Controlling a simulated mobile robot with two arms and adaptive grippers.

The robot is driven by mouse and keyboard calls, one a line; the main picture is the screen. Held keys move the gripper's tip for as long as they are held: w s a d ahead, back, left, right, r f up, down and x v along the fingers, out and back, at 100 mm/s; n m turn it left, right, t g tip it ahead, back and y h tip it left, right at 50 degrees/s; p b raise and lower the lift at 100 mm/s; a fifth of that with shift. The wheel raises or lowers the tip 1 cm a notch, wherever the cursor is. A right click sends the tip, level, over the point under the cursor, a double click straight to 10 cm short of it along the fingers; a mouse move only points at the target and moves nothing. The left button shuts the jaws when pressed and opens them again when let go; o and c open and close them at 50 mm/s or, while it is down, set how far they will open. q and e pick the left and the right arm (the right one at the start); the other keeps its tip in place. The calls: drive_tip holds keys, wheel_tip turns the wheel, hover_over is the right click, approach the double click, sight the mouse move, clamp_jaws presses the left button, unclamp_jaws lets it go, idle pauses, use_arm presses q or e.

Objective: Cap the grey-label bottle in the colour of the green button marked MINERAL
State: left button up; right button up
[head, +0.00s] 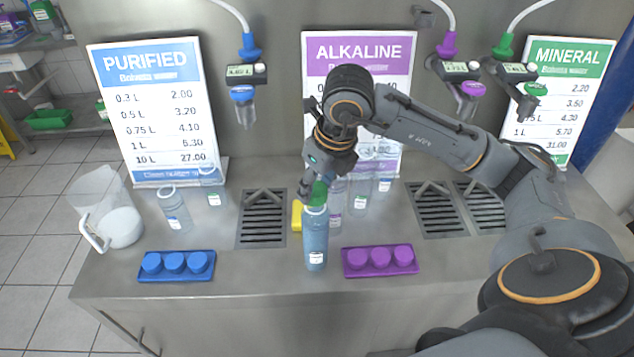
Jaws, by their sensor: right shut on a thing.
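A tall blue-tinted bottle (316,236) stands upright near the counter's front edge, between the blue and purple cap trays. Its small label is pale with dark or grey marks. My right gripper (318,182) points down over its mouth and is shut on a green cap (319,194). The cap is in line with the bottle's neck; I cannot tell whether it is seated on it. The green MINERAL button (536,89) is under a dispenser display at the right, beside the green MINERAL sign (578,55). My left gripper is out of view.
A blue cap tray (177,279) and a purple cap tray (381,273) flank the bottle. A yellow object (297,214) is partly hidden behind it. Other bottles stand behind and left, including a clear bottle (174,213). A jug (110,208) stands at the left.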

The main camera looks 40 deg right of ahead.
idle(0.4)
drive_tip(key=shift+b, duration=0.3)
drive_tip(key=shift+f, duration=0.1)
drive_tip(key=shift+f+b, duration=0.1)
drive_tip(key=shift+b, duration=0.25)
idle(0.4)
drive_tip(key=shift+f+b, duration=0.45)
drive_tip(key=shift+b, duration=0.15)
